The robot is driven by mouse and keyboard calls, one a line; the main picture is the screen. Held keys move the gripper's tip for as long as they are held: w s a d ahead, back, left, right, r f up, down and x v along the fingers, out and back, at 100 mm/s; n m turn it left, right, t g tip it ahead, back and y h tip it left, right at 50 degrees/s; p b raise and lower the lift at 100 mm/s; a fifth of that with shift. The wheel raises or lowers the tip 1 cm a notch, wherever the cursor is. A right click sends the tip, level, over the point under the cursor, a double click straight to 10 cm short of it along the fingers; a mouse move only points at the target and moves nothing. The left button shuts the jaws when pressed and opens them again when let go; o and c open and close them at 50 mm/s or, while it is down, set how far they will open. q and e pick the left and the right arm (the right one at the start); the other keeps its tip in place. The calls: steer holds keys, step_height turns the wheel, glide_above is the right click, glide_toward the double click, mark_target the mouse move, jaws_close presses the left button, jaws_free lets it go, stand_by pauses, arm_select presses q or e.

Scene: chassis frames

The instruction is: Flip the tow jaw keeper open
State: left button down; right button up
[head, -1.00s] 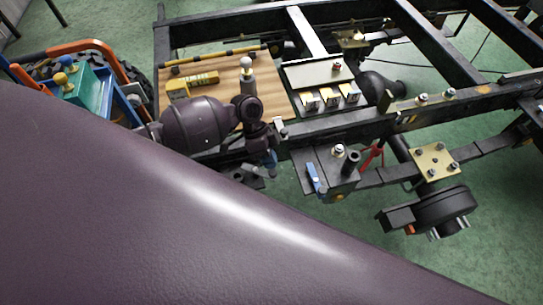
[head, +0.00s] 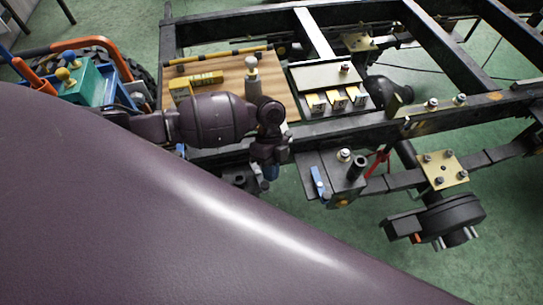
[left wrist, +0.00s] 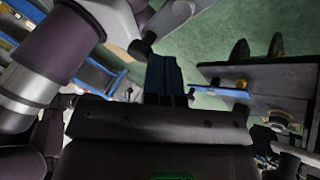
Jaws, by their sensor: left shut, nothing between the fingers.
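A small blue lever (head: 318,182), which looks like the keeper, stands at the left end of a dark steel block (head: 335,170) on the near side of the frame. It is upright or slightly tilted; I cannot tell its exact angle. A black post (head: 356,167) rises from the same block. My left gripper (head: 269,172) points down just left of the block, apart from the lever. In the left wrist view its blue fingers (left wrist: 165,75) are together with nothing between them. A small blue part (left wrist: 207,92) shows right of them, possibly the lever. My right gripper is out of view.
The black chassis frame (head: 375,127) runs behind the block. A wooden board (head: 225,80) with a yellow box lies behind my left arm.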

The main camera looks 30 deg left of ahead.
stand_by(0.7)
arm_select(q)
steer(key=v, duration=1)
steer(key=shift+r+p, duration=0.3)
steer(key=shift+w, duration=0.15)
